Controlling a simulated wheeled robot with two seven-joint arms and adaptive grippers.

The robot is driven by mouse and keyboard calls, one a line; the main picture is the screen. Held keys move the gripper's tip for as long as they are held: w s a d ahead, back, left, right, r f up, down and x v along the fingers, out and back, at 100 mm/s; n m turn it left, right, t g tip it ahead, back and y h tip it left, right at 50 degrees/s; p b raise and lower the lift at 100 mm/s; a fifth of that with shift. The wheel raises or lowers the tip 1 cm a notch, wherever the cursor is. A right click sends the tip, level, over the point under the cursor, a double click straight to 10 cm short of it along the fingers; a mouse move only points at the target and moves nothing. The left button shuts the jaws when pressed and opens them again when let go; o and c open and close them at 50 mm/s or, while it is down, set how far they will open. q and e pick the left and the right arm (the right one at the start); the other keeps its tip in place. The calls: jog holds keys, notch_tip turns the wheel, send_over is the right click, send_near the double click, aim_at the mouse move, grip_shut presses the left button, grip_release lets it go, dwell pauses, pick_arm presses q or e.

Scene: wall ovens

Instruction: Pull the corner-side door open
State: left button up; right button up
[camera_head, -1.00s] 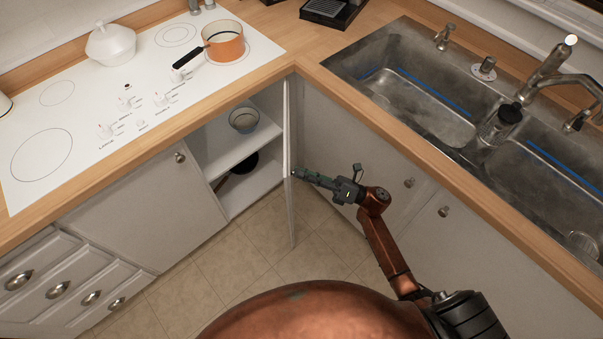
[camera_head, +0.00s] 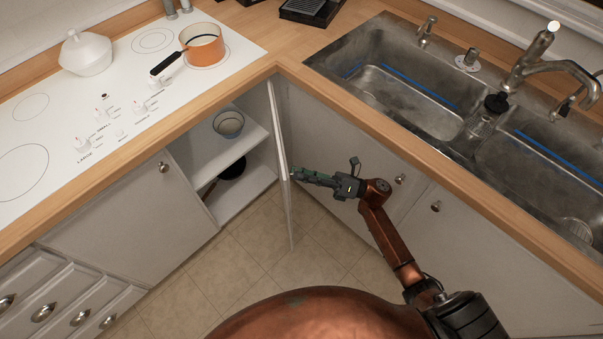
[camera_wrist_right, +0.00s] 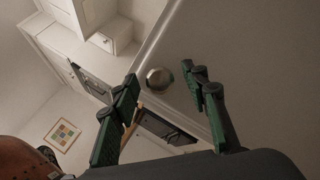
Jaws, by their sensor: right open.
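The corner-side door (camera_head: 281,150) is a pale cabinet door under the counter corner. It stands swung out, seen nearly edge-on in the head view, and its open cabinet shows to the left. In the wrist view its broad face (camera_wrist_right: 240,60) is on the right. My right gripper (camera_head: 299,173) is at the outer side of the door, near its free edge. In the wrist view the round metal knob (camera_wrist_right: 158,80) appears between the tips of my open right fingers (camera_wrist_right: 160,74). I cannot tell whether they touch it. My left gripper is out of view.
The cabinet shelf (camera_head: 240,150) holds a bowl (camera_head: 228,123), with a dark pan (camera_head: 232,168) below. The closed sink cabinet doors (camera_head: 470,240) are at the right. An orange pot (camera_head: 205,48) sits on the cooktop. Tiled floor (camera_head: 255,245) is clear by the door.

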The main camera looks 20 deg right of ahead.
notch_tip(320, 180, up, 10)
dwell(0.6)
